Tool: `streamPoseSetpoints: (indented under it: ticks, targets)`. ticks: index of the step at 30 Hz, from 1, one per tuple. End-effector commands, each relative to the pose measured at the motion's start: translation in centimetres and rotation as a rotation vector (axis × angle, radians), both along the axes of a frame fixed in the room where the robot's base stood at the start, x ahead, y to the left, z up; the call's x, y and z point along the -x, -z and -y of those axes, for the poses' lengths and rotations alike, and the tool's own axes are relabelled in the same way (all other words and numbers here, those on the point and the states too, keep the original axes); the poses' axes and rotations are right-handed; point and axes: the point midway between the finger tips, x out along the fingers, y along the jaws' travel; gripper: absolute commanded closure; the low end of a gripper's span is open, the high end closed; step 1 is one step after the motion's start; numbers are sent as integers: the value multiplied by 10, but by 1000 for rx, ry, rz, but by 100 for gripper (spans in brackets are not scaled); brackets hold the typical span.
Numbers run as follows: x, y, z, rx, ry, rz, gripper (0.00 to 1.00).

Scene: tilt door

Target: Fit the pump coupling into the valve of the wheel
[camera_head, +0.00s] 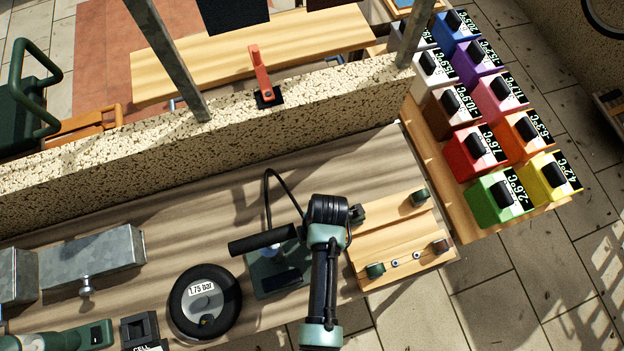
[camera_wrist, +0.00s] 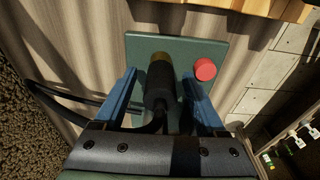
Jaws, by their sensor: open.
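The pump coupling (camera_wrist: 160,92), a black cylinder with a brass end, stands between the two blue fingers of my gripper (camera_wrist: 158,78) in the wrist view. The fingers are open on either side of it; I cannot tell whether either touches it. Under it is a green plate (camera_wrist: 206,52) with a red button (camera_wrist: 205,69). In the head view my wrist hides the fingers and the coupling. The black wheel (camera_head: 178,302) lies flat to the left, its display reading 1.75 bar. A small brass-coloured spot near its lower rim may be the valve (camera_head: 207,321).
A black hose (camera_head: 268,190) loops above the pump (camera_head: 254,280) between wheel and arm. A wooden board (camera_head: 385,262) with knobs lies right of my arm. A speckled wall (camera_head: 330,95) runs behind the bench. A grey metal box (camera_head: 92,255) stands left.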

Motion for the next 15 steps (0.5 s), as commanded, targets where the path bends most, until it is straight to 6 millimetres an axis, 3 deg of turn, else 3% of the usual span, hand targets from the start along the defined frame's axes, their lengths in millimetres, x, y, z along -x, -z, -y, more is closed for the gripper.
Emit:
streamPoseSetpoints:
  ticks: [8, 15]
  targets:
    - [-1, -12, 2, 0, 0, 2, 27]
    - [-3, -56, 7, 1, 0, 4, 27]
